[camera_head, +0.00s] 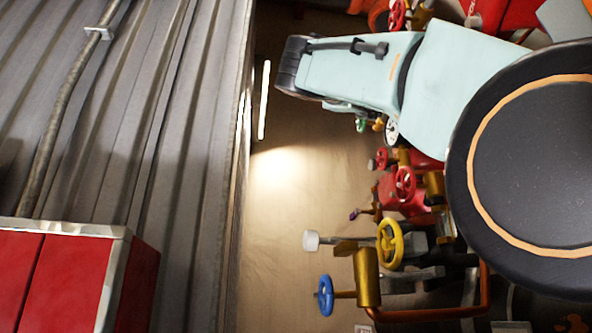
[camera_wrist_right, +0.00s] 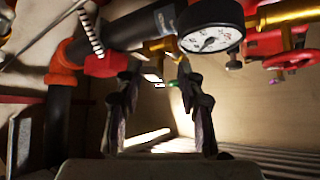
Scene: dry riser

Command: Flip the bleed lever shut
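I cannot tell for certain which part is the bleed lever. In the right wrist view a small green-tipped part (camera_wrist_right: 174,86) shows between the fingers, near a brass fitting (camera_wrist_right: 158,47). A green piece (camera_head: 361,125) also shows below my pale arm link in the head view. My right gripper (camera_wrist_right: 158,72) is open, its two dark fingers apart with nothing seen held between them. The fingers point at the brass fitting; whether they touch anything is unclear. In the head view my right gripper is hidden. My left gripper is not in view.
A round white gauge (camera_wrist_right: 212,38) sits close to the right finger. Red handwheels (camera_wrist_right: 291,60) and a dark pipe (camera_wrist_right: 55,125) flank the gripper. The head view shows a yellow wheel (camera_head: 390,243), a blue wheel (camera_head: 325,295), corrugated metal (camera_head: 170,130) and a red cabinet (camera_head: 60,280).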

